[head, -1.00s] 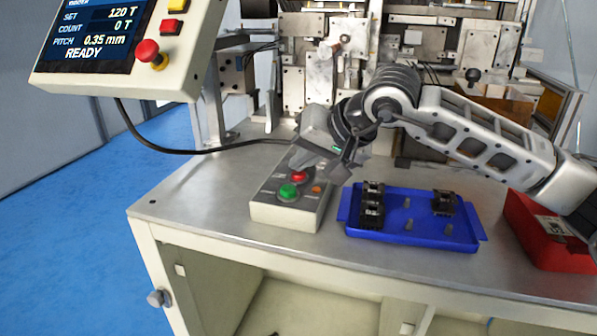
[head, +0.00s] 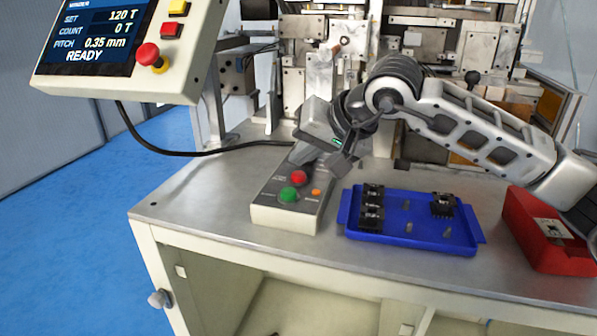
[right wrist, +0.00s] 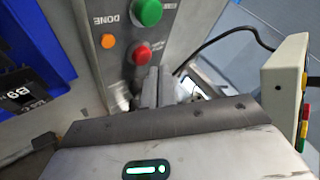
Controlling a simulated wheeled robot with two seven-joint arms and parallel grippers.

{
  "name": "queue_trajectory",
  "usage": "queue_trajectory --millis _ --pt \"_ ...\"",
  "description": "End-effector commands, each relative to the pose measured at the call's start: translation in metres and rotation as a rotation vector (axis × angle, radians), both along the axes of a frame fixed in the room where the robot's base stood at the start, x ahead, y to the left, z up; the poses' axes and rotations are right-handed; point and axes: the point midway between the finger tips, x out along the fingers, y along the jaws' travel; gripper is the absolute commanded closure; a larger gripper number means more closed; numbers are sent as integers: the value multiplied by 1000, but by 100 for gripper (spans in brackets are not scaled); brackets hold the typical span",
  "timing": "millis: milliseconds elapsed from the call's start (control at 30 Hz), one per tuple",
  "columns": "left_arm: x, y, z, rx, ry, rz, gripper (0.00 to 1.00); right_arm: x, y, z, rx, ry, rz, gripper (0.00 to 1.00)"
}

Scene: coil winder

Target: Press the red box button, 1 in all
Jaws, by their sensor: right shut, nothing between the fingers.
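The grey button box (head: 265,215) stands on the bench, with a red button (head: 299,177), a green button (head: 288,195) and a small orange lamp (head: 316,192). My right gripper (head: 304,156) is shut and empty, just behind the red button in the head view. In the right wrist view the red button (right wrist: 141,53) lies just beyond the closed fingertips (right wrist: 156,84), with the green button (right wrist: 147,11) farther off. A small gap shows between the fingertips and the red button; their exact height above the box is hard to tell. My left gripper is not in view.
A blue tray (head: 395,238) with black parts lies right of the box, and a red bin (head: 524,232) farther right. A control panel (head: 185,75) with its own red button is at upper left. The winder machine (head: 420,50) stands behind.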

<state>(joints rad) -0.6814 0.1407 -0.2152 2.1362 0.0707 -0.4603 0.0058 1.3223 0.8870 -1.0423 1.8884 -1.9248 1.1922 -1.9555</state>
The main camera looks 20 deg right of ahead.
Motion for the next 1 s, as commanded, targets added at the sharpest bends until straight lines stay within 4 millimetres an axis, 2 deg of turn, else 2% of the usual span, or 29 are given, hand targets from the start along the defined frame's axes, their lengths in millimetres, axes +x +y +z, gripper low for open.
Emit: queue_trajectory --millis 167,600,1000 --pt "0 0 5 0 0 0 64 0 0 7 0 -1 -1 100" --pt "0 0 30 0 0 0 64 0 0 49 1 0 1 100" --pt "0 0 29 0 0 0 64 0 0 50 0 0 0 100"
